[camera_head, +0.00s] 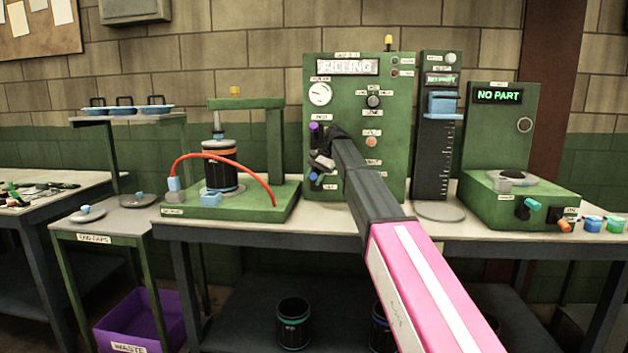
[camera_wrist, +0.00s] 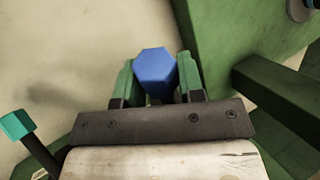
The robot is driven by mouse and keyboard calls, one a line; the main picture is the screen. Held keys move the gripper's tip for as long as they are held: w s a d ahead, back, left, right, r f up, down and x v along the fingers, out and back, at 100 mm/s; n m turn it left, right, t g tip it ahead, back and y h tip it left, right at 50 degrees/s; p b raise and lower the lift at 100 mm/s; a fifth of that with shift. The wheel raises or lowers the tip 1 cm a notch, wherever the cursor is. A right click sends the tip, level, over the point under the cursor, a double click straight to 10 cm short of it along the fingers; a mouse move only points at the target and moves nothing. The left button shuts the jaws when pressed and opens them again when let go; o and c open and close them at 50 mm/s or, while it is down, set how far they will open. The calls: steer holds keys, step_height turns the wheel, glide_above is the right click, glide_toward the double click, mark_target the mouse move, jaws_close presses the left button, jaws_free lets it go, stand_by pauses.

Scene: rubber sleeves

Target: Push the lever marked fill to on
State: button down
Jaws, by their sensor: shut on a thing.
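The green panel (camera_head: 395,160) stands on the bench in the head view, with a lit display (camera_head: 347,67) that appears to read FILLING. A purple-tipped lever (camera_head: 314,127) is at its left edge, above my gripper. A blue-tipped lever (camera_head: 316,177) is lower on the same edge. The small labels by the levers are too blurred to read surely. My gripper (camera_head: 321,163) is at the panel's left edge; my arm hides part of the panel front. In the wrist view, the green fingers of my gripper (camera_wrist: 156,80) are shut on a blue six-sided handle (camera_wrist: 155,66).
A green press (camera_head: 245,150) with a black cylinder and red hose stands left of the panel. A gauge column (camera_head: 437,130) and a green tester (camera_head: 500,110) showing NO PART stand to the right. A teal-tipped lever (camera_wrist: 16,124) is left of my gripper in the wrist view.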

steer(key=c, duration=0.7)
jaws_free()
steer(key=shift+c, duration=0.2)
steer(key=shift+r, duration=0.1)
steer(key=v, duration=1)
steer(key=shift+r, duration=0.25)
steer(key=shift+d, duration=0.2)
